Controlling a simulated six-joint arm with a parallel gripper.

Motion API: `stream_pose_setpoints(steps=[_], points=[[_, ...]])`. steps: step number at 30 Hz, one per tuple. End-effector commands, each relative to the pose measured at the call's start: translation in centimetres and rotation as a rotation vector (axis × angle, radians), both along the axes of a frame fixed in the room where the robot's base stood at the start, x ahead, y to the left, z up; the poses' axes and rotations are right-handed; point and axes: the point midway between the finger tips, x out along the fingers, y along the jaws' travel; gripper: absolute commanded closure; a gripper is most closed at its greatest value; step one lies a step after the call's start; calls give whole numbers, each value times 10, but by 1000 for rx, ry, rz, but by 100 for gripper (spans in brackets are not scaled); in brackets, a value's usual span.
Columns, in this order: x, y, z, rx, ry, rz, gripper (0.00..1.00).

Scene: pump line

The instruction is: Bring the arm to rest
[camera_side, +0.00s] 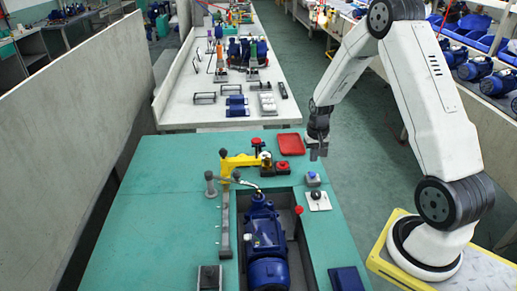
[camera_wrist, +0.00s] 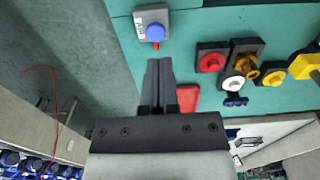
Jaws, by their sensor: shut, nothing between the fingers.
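My gripper (camera_side: 318,154) hangs on my white arm above the right edge of the green table (camera_side: 150,175), pointing down. Its fingers are shut and empty. In the wrist view the closed fingers (camera_wrist: 158,65) point up the picture, towards a grey box with a blue button (camera_wrist: 154,32). The same box (camera_side: 313,179) stands on the table below my gripper in the side view. A red tray (camera_side: 290,144) lies just left of my gripper, and in the wrist view it (camera_wrist: 188,97) is partly hidden behind the fingers.
A blue pump (camera_side: 265,240) sits in a dark recess in the table. A yellow fixture (camera_side: 240,162) and a red knob unit (camera_side: 283,169) stand behind it. A lever switch (camera_side: 317,200) is near the right edge. A white bench (camera_side: 185,110) with parts lies beyond; the left table top is clear.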

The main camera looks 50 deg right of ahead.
Motion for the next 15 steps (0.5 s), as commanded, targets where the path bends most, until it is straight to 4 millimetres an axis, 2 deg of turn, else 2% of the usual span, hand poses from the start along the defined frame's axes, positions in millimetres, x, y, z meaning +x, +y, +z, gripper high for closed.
stream_pose_setpoints(steps=[5, 10, 15], points=[[3, 29, 19, -14, -23, 83, 100], [1, 73, 43, -32, -57, 210, 100], [-10, 120, 67, -50, -96, 352, 100]])
